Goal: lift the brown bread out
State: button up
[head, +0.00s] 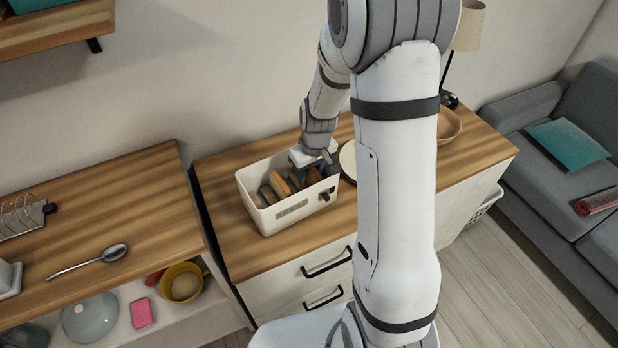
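An open-topped white box (262,222) stands on the wooden top of the drawer cabinet, with a small dark knob on its front. Several brown and tan bread pieces stand inside it; a brown bread piece (280,185) shows near the middle, and I cannot tell for sure which one is the brown bread. My gripper (325,164) points down at the box's back right part, close above or just inside the rim. Its fingers are small and partly hidden, so I cannot tell whether it is open or touching bread.
A round pale plate (347,162) lies right of the box, partly hidden behind my arm. A wooden bowl (449,127) and a lamp (468,28) stand farther right. The left counter holds a spoon (90,262) and a wire rack (22,217). The cabinet top left of the box is clear.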

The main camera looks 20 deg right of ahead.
grip_shut()
